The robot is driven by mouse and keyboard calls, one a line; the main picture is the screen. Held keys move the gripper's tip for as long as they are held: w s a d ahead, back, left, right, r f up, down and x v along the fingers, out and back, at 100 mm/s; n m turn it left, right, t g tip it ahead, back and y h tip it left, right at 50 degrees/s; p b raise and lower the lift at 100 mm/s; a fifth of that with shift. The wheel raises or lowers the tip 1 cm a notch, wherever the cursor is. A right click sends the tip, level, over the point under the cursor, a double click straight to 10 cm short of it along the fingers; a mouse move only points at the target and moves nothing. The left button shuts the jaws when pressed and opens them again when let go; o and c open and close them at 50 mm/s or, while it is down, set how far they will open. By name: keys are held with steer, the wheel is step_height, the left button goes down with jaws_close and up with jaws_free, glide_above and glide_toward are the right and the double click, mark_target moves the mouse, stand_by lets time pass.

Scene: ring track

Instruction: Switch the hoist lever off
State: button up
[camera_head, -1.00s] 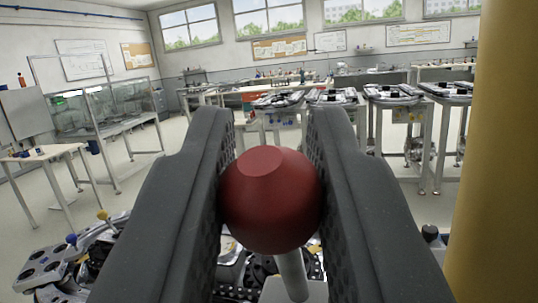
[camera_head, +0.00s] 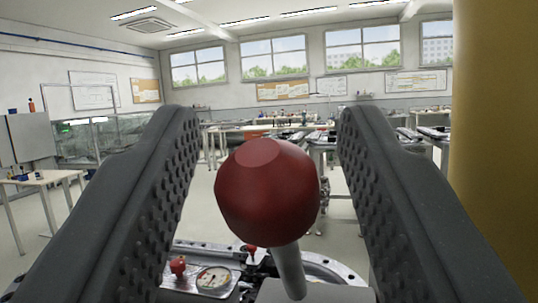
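The hoist lever (camera_head: 268,192) shows a dark red ball knob on a light grey rod that leans to the lower right. My gripper (camera_head: 268,125) is open, with one black textured finger on each side of the knob. A clear gap shows between the knob and each finger. The foot of the rod meets a grey block at the bottom edge, and its mounting is only partly visible.
Below the knob is a metal panel (camera_head: 215,265) with a round gauge (camera_head: 214,280) and a small red knob (camera_head: 178,265). A yellow column (camera_head: 495,150) fills the right side. A small table (camera_head: 45,178) and workbenches stand farther back.

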steer(key=b+v, duration=0.2)
steer(key=v, duration=1.1)
steer(key=shift+s+f, duration=0.2)
steer(key=shift+s, duration=0.15)
